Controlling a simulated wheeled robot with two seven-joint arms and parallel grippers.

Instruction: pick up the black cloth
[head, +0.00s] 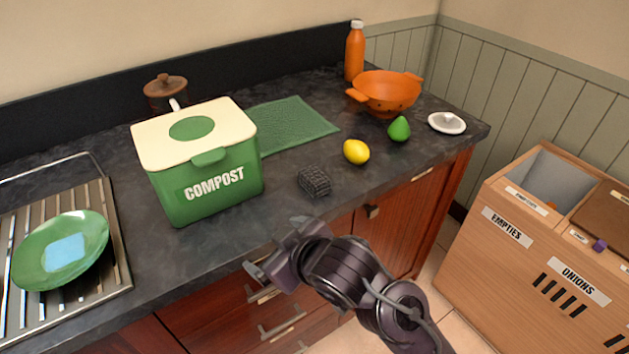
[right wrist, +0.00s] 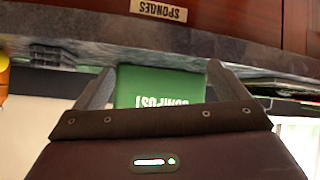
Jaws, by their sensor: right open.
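The black cloth (head: 314,181) appears as a small dark bundle with a grid-like texture on the dark counter, right of the green compost box. A dark patterned shape at the left of the right wrist view (right wrist: 50,53) looks like the same cloth. My right gripper (head: 278,246) is open and empty at the counter's front edge, in front of and left of the cloth, apart from it. In the right wrist view its two fingers (right wrist: 160,75) are spread, with the compost box between them. My left gripper is not in view.
The compost box (head: 215,187) stands left of the cloth. A green mat (head: 292,123) lies behind it. A lemon (head: 356,152), a green pear-shaped item (head: 399,129) and an orange colander (head: 388,91) are to the right. Drawer handles (head: 283,322) stick out below the counter.

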